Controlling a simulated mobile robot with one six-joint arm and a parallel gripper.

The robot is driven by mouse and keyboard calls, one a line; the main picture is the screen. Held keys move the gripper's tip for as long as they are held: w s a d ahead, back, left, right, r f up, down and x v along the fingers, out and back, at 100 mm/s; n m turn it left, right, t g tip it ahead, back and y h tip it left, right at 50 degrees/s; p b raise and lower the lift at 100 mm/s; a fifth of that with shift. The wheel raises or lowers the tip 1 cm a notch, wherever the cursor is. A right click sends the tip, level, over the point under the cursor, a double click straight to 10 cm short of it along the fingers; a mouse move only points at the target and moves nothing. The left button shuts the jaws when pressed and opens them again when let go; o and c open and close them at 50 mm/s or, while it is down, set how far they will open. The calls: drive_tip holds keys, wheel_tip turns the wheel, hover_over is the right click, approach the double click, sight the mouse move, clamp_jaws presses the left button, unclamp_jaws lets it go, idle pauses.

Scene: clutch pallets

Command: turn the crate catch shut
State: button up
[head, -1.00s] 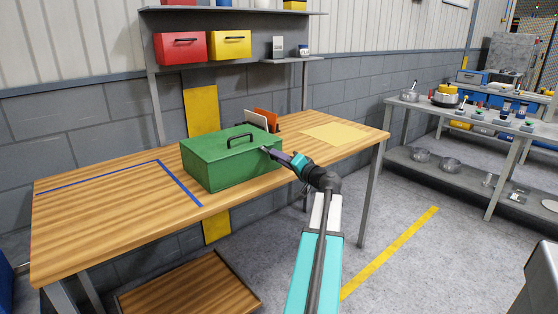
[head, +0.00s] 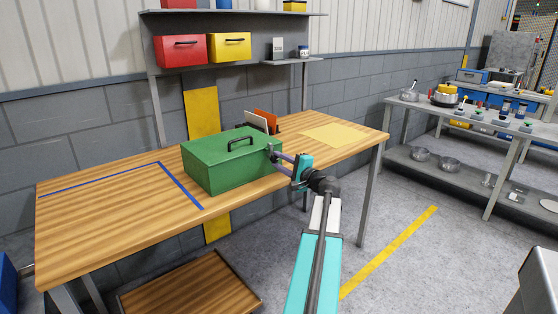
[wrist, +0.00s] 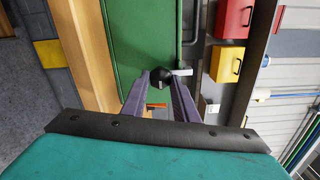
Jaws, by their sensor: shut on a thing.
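The crate is a green box (head: 225,165) with a lid and a dark top handle (head: 240,142), standing on the wooden bench. Its green surface also fills the upper middle of the wrist view (wrist: 138,45). My gripper (head: 273,155) is at the crate's right end. In the wrist view, my gripper (wrist: 162,82) has its two purple fingers closed around a round black knob (wrist: 161,77) at the crate, which appears to be the catch. The fingers hide part of the catch, and its turn angle cannot be told.
White and orange cards (head: 264,117) stand just behind the crate. A pale yellow sheet (head: 337,134) lies on the bench (head: 105,220) to the right. Blue tape (head: 180,185) marks the left area, which is clear. A shelf with red (head: 180,50) and yellow (head: 230,46) boxes hangs above.

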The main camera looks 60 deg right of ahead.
idle(0.4)
drive_tip(key=o, duration=1.1)
drive_tip(key=shift+c, duration=0.2)
drive_tip(key=shift+s, duration=0.1)
drive_tip(key=v, duration=1.3)
drive_tip(key=shift+s+a+b, duration=0.2)
drive_tip(key=shift+s+b, duration=0.05)
drive_tip(key=shift+b, duration=0.2)
drive_tip(key=shift+s, duration=0.1)
